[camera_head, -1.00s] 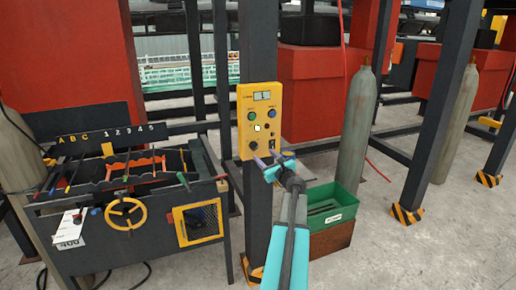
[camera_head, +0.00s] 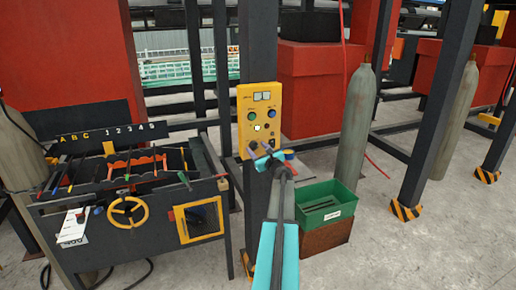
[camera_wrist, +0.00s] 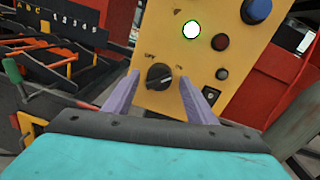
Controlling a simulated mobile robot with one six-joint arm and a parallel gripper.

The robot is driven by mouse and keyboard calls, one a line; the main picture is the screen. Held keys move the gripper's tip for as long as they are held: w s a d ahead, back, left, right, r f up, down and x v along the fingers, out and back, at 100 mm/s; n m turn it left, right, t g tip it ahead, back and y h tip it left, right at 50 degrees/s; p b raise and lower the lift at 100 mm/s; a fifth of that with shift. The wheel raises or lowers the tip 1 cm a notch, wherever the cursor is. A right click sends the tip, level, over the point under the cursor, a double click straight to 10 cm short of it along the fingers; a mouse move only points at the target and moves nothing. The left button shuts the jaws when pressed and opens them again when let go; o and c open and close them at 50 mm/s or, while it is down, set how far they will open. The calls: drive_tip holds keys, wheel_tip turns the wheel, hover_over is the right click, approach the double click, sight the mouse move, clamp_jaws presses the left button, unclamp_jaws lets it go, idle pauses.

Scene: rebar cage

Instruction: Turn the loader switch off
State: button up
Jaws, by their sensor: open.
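The loader switch is a black rotary knob (camera_wrist: 159,76) low on the yellow control box (camera_head: 244,122). In the wrist view "OFF" is printed at its upper left and what looks like "ON" at its right. The knob's ridge seems to slant up to the right, toward the right-hand label. My gripper (camera_wrist: 158,84) is open, its two purple fingers apart on either side of the knob. I cannot tell whether they touch it. In the head view my gripper (camera_head: 264,156) is at the box's lower edge and partly covers that area.
The box also carries a lit white button (camera_wrist: 191,30), a red button (camera_wrist: 220,42), a blue button (camera_wrist: 256,10) and a small rocker switch (camera_wrist: 211,91). A dark post (camera_head: 257,210) stands behind it. A tool bench (camera_head: 130,210) is left; a green bin (camera_head: 326,204) and gas cylinder (camera_head: 357,130) are right.

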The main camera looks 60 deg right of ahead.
drive_tip(key=shift+w, duration=0.1)
drive_tip(key=c, duration=1)
drive_tip(key=shift+d, duration=0.3)
drive_tip(key=shift+a, duration=0.2)
